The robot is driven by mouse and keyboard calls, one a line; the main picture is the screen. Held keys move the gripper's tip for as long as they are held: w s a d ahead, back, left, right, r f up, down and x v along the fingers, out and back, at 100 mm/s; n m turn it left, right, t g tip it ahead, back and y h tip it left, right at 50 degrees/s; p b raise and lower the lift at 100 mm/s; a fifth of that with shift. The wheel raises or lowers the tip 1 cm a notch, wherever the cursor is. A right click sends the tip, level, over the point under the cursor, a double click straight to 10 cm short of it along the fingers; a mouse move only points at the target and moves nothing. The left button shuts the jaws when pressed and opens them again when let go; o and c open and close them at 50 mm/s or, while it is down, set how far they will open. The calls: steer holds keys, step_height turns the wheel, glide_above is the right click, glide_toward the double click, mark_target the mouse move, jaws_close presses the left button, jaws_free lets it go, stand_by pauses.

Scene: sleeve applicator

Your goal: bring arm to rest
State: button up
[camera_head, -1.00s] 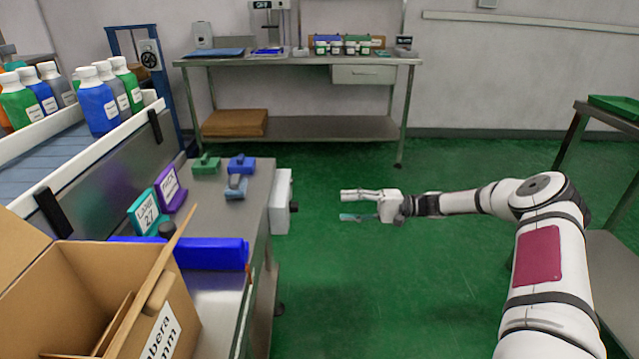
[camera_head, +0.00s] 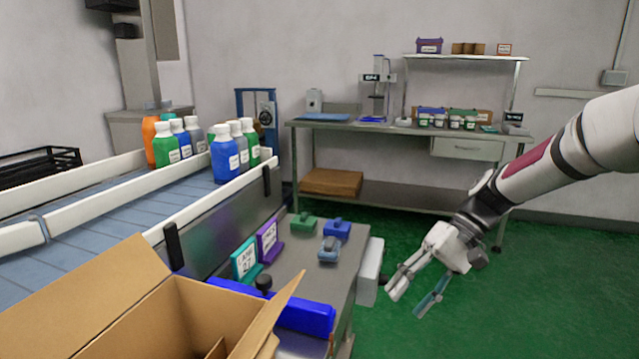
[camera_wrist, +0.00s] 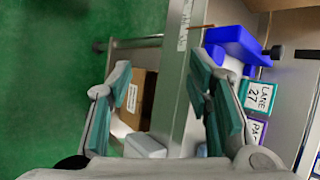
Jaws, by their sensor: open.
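My arm reaches in from the right in the head view. My gripper (camera_head: 411,291) is open and empty, tilted downward over the green floor, just right of the side table's end. In the wrist view my gripper (camera_wrist: 160,105) has its two teal-padded fingers spread wide, with nothing between them touching the pads. The table edge and a brown box (camera_wrist: 138,98) on a lower level show beyond the fingers.
An open cardboard box (camera_head: 150,310) is at front left. Bottles (camera_head: 225,153) stand on a conveyor (camera_head: 110,225). A workbench (camera_head: 375,132) stands behind. Green floor is free at right.

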steer(key=s+d+r+t+h, duration=0.15)
steer(key=s+r+h, duration=0.25)
steer(key=s, duration=1.3)
steer(key=s+d+r+t+h, duration=0.1)
steer(key=s+r+t+h, duration=0.2)
steer(key=s, duration=1.4)
step_height(320, 180, up, 33)
steer(key=t+h+p, duration=0.1)
steer(key=t+p, duration=0.2)
steer(key=p, duration=2.7)
steer(key=shift+w+f, duration=0.2)
steer(key=shift+w, duration=0.2)
